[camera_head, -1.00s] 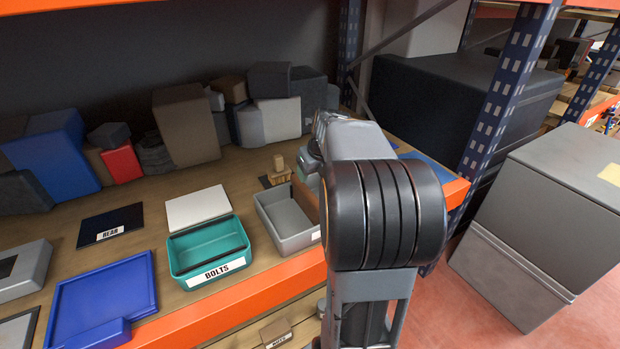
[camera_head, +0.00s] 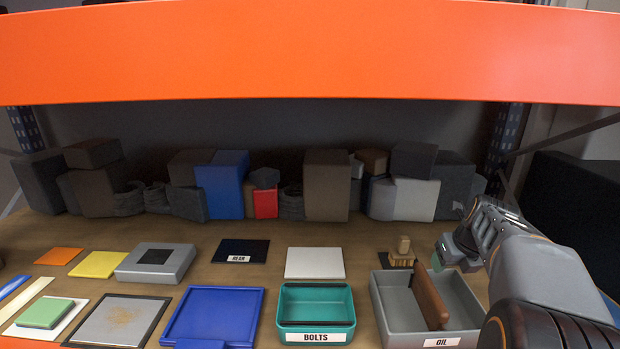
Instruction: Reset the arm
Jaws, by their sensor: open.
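My arm (camera_head: 540,282) comes in at the lower right, its big dark joint nearest the camera and its grey link reaching up and left over the right end of the shelf. I cannot make out my gripper's jaws; the far end of the arm is small and partly hidden. A small greenish-grey thing shows beside the arm's end, behind the grey box; I cannot tell what it is.
The shelf holds a grey OIL box (camera_head: 461,301) with a brown piece in it, a teal BOLTS bin (camera_head: 317,338), a blue tray (camera_head: 214,310) and several flat plates. Blocks line the back. An orange beam (camera_head: 300,50) crosses above.

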